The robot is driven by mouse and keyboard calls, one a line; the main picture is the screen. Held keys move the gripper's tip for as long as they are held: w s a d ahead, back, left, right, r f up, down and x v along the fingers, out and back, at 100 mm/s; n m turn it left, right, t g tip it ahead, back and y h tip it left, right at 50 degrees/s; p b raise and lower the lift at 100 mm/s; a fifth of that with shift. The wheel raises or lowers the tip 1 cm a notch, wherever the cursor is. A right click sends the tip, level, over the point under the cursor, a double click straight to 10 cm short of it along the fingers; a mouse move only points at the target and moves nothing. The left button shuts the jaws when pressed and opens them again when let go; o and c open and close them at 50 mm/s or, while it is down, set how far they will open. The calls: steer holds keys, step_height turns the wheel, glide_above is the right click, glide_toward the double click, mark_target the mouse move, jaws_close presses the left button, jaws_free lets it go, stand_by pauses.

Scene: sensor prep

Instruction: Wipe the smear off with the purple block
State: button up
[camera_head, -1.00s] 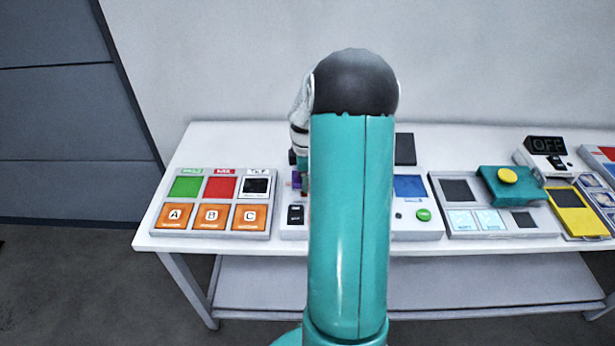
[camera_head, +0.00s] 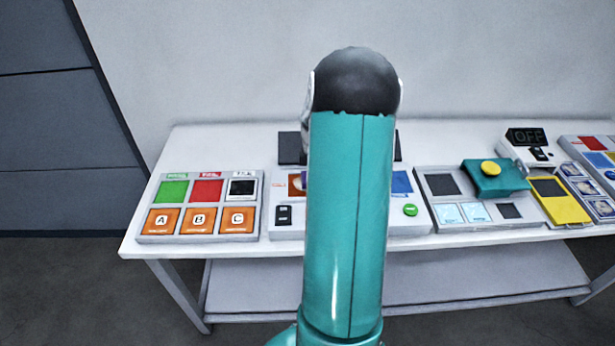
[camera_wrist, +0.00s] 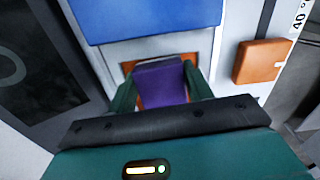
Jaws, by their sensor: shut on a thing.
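In the wrist view, my gripper (camera_wrist: 160,80) is shut on the purple block (camera_wrist: 161,88), with a green finger on either side of it. An orange-brown patch (camera_wrist: 128,66) shows behind and around the block's far end; I cannot tell whether they touch. In the head view, an orange-brown square (camera_head: 293,185) with a pale mark on it lies on the grey panel, just left of my arm. I cannot tell whether this mark is the smear.
A button panel (camera_head: 198,239) with green, red and orange squares stands at the left of the white table (camera_head: 136,243). A green button (camera_head: 410,210) and a blue square (camera_head: 401,183) lie right of my arm. A teal box with a yellow knob (camera_head: 490,168) stands further right.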

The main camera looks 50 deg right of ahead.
steer(key=shift+s+d, duration=0.3)
steer(key=shift+s, duration=0.05)
steer(key=shift+s+d, duration=0.1)
steer(key=shift+r, duration=0.75)
steer(key=shift+w+r, duration=0.2)
steer(key=shift+r, duration=2.05)
steer(key=shift+a+r, duration=0.2)
steer(key=shift+r, duration=1.3)
